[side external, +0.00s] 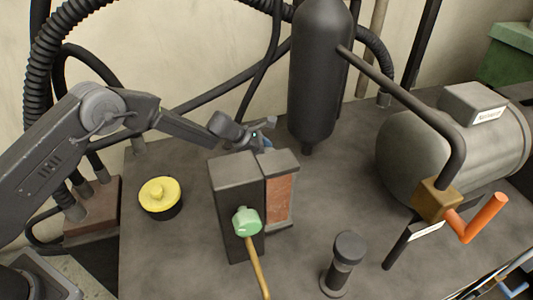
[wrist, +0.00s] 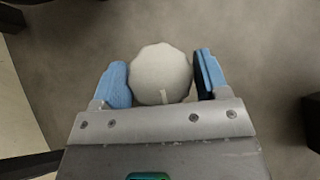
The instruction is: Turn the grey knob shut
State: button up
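The grey knob (wrist: 161,74) is a pale, many-sided disc with a small light mark on its lower rim. In the wrist view it sits between the two blue fingertips of my gripper (wrist: 162,82). The fingers stand on either side of it, very close to its left and right edges; I cannot tell whether they touch it. My gripper looks open around it. In the side external view my gripper (side external: 264,143) is low behind the dark blocks, and the knob is hidden there.
A tall dark block (side external: 236,190) and a block with a rusty-red face (side external: 280,197) stand just in front of my gripper. A green knob (side external: 246,221), yellow knob (side external: 160,192), dark post (side external: 345,260), orange handle (side external: 484,217) and hanging dark cylinder (side external: 319,80) are around.

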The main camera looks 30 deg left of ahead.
jog(key=c, duration=0.5)
jog(key=shift+m+g+h, duration=0.5)
jog(key=shift+m+g, duration=0.6)
jog(key=shift+m, duration=0.4)
jog(key=o, duration=0.9)
jog(key=shift+o, duration=0.2)
jog(key=s+a+r, duration=0.1)
jog(key=a+r, duration=0.2)
jog(key=r, duration=0.7)
jog(key=shift+a+r, duration=0.2)
jog(key=shift+r, duration=0.1)
